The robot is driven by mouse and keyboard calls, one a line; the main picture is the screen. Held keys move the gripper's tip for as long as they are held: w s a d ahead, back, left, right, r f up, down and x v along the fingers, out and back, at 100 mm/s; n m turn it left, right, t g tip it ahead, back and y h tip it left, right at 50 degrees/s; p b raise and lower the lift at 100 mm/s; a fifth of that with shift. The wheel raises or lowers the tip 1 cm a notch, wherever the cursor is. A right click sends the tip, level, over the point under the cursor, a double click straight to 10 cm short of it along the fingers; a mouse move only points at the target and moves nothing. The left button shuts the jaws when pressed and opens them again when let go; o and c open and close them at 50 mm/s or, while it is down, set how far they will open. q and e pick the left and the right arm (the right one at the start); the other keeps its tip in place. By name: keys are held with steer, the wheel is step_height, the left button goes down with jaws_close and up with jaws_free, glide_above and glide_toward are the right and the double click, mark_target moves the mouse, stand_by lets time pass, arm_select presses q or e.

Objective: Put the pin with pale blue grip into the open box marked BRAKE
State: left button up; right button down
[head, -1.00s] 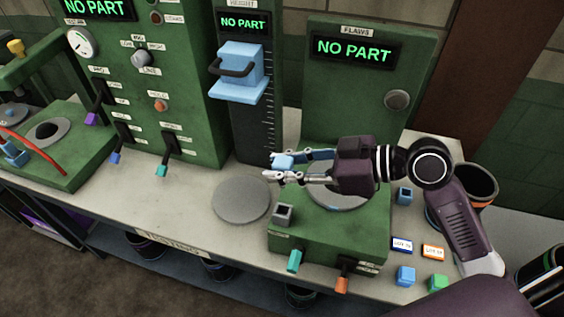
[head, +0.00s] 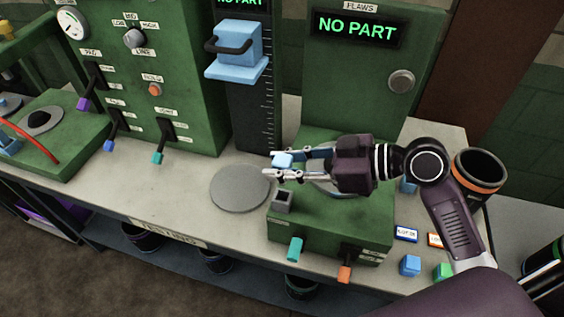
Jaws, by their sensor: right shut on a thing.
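My right gripper (head: 272,168) is shut on a small pale blue piece (head: 284,160), which looks like the grip of the pin. The rest of the pin is hidden or too small to tell. The gripper points left, above the left part of the green flaws station (head: 330,228), over the bench. A small grey open-topped block (head: 283,200) sits just below it in the picture. I see no box on which the word BRAKE can be read. My left gripper is not in view.
A grey round plate (head: 240,188) lies left of the station. Green panels with levers and a pale blue slider (head: 237,50) stand behind. A dark open bin with an orange band (head: 480,182) is at the right. Blue (head: 410,265) and green (head: 444,271) blocks sit front right.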

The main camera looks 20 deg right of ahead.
steer(key=shift+f+b, duration=3.15)
steer(key=shift+f, duration=0.65)
steer(key=c, duration=1.5)
jaws_free()
steer(key=shift+d, duration=0.1)
steer(key=v, duration=1.1)
steer(key=shift+s+d+r, duration=0.25)
steer(key=shift+d, duration=0.05)
